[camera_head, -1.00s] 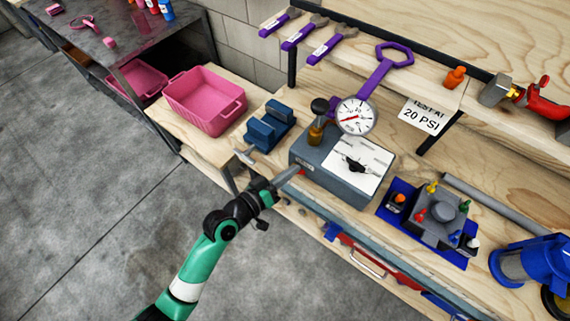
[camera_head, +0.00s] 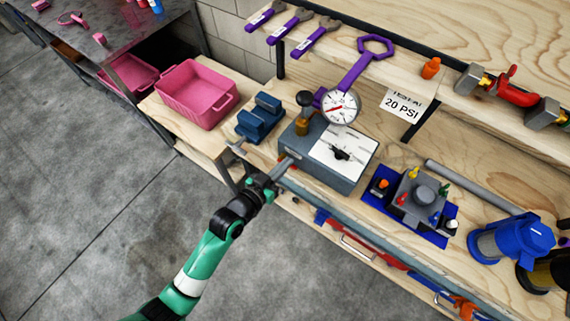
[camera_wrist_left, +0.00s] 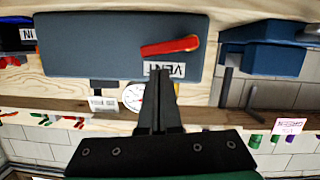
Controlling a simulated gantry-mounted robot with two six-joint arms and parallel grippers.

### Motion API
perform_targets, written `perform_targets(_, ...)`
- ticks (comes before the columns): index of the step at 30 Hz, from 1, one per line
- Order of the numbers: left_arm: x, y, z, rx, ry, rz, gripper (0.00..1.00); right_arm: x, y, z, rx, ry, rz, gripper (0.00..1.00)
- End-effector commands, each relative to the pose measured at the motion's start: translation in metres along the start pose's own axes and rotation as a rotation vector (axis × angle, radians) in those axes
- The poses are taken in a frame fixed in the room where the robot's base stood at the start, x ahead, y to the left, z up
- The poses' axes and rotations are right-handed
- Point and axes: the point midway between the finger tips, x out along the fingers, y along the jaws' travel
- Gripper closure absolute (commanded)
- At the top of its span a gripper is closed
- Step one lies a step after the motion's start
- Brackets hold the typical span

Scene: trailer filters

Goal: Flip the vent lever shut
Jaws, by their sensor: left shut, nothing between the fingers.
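In the left wrist view the red vent lever (camera_wrist_left: 168,46) lies almost level across the face of the grey-blue test box (camera_wrist_left: 85,45). Its pivot end is at the right and its tip points left. A white VENT label (camera_wrist_left: 164,70) appears upside down beside it and is partly covered by my fingers. My left gripper (camera_wrist_left: 161,72) is shut and empty, its fingertips close to the label and lever; contact cannot be told. In the head view the left gripper (camera_head: 285,166) is at the near left side of the test box (camera_head: 326,168); the lever is hidden there. My right gripper is not in view.
A pressure gauge (camera_head: 340,107) and a black knob (camera_head: 304,98) stand up at the box's back. A blue tray with fittings (camera_head: 441,233) is to the right. Open floor lies in front.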

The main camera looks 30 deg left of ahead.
Motion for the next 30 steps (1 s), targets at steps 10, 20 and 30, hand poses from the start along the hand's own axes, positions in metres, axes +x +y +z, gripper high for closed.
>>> perform_targets(10, -0.064, 0.000, -0.025, -0.001, -0.003, 0.002, 1.00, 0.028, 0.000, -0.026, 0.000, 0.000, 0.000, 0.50)
perform_targets(20, -0.104, -0.001, -0.024, 0.001, 0.000, 0.003, 1.00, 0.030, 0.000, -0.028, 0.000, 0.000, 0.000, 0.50)
perform_targets(30, -0.105, -0.001, -0.024, 0.001, 0.000, 0.004, 1.00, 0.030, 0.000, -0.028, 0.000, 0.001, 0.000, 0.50)
